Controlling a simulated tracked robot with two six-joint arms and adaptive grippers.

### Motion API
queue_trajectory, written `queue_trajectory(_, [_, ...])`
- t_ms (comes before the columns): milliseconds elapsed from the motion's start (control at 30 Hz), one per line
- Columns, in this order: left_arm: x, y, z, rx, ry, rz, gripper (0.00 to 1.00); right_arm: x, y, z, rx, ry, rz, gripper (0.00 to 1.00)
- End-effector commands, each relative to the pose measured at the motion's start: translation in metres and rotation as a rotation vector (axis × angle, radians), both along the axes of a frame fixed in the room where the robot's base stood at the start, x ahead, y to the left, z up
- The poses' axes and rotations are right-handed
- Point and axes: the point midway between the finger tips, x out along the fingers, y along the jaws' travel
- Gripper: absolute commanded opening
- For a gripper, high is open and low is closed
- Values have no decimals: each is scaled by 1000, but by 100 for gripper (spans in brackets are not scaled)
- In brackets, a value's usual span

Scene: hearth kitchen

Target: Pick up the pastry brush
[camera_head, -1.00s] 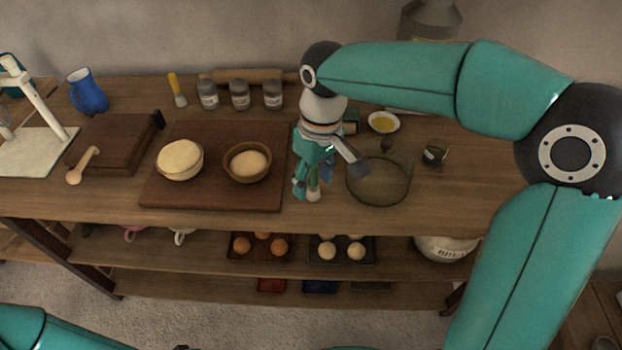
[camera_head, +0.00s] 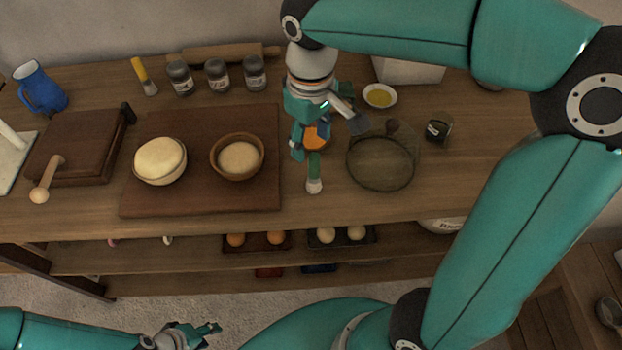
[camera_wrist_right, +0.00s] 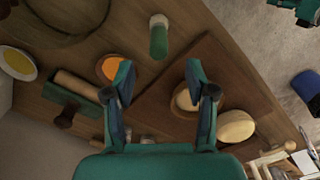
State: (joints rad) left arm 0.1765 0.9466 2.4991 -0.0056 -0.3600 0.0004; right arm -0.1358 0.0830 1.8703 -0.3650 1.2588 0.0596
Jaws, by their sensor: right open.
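A brush-like tool with a yellow handle and pale end (camera_head: 144,76) stands at the back left of the table, beside the jars. A green-handled piece with a pale tip (camera_head: 314,174) is on the table right of the dark board; it also shows in the right wrist view (camera_wrist_right: 158,38). I cannot tell for certain which is the pastry brush. My right gripper (camera_head: 327,138) is open and empty above and behind the green piece; its fingers (camera_wrist_right: 160,82) show apart in the wrist view. My left gripper (camera_head: 207,332) is low at the front, away from the table; its jaws are unclear.
A large glass bowl (camera_head: 381,172) stands right of the green piece. A small bowl with orange contents (camera_wrist_right: 112,68) is close to my right gripper. Several jars (camera_head: 217,76) stand behind.

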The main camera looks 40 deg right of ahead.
Motion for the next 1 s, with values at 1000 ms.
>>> queue_trajectory(1000, [0, 0, -3, 0, 0, 0, 40, -4, -4, -85, 0, 0, -5, 56])
